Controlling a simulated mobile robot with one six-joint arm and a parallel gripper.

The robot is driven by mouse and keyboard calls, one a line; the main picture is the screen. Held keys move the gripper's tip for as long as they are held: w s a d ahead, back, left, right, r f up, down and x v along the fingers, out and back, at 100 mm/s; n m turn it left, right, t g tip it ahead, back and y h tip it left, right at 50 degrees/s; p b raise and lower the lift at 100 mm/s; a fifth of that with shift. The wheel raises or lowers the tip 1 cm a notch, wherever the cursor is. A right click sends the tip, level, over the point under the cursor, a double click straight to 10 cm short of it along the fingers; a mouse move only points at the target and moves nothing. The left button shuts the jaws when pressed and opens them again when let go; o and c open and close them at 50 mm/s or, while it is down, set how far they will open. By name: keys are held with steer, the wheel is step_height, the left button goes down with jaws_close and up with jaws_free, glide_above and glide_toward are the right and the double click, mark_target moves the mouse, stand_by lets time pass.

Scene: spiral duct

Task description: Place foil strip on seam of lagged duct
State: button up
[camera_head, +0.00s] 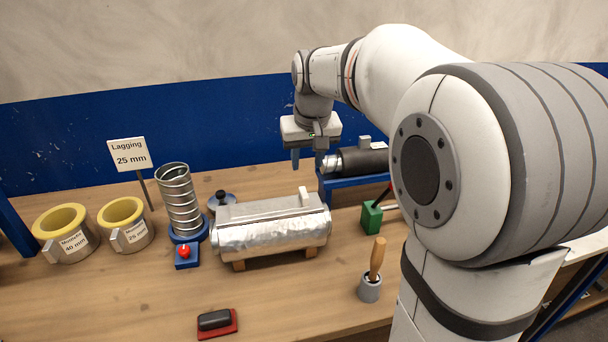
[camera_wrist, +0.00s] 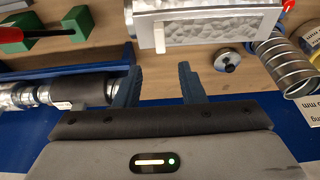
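The foil-clad lagged duct (camera_head: 265,235) lies on wooden supports in the middle of the bench. It also shows at the top of the wrist view (camera_wrist: 225,28). A pale tab (camera_head: 303,195) stands on its upper side near the right end; it also shows in the wrist view (camera_wrist: 159,38). I cannot tell whether this tab belongs to a separate foil strip, and the seam is not clearly visible. My gripper (camera_head: 308,160) hangs behind and above the duct, apart from it. In the wrist view its two fingers (camera_wrist: 158,82) are spread with nothing between them.
A dark-sleeved pipe (camera_head: 362,162) rests on a blue stand right of my gripper. A spiral duct (camera_head: 180,200), yellow-lined lagging shells (camera_head: 66,245) and a red button (camera_head: 184,251) are left. A wooden-handled tool (camera_head: 377,258) and black-red block (camera_head: 217,321) are in front.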

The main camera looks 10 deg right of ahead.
steer(key=s+f, duration=0.4)
steer(key=s, duration=0.7)
steer(key=s+f, duration=0.4)
steer(key=s, duration=0.8)
steer(key=shift+a+f, duration=0.15)
steer(key=shift+f, duration=0.1)
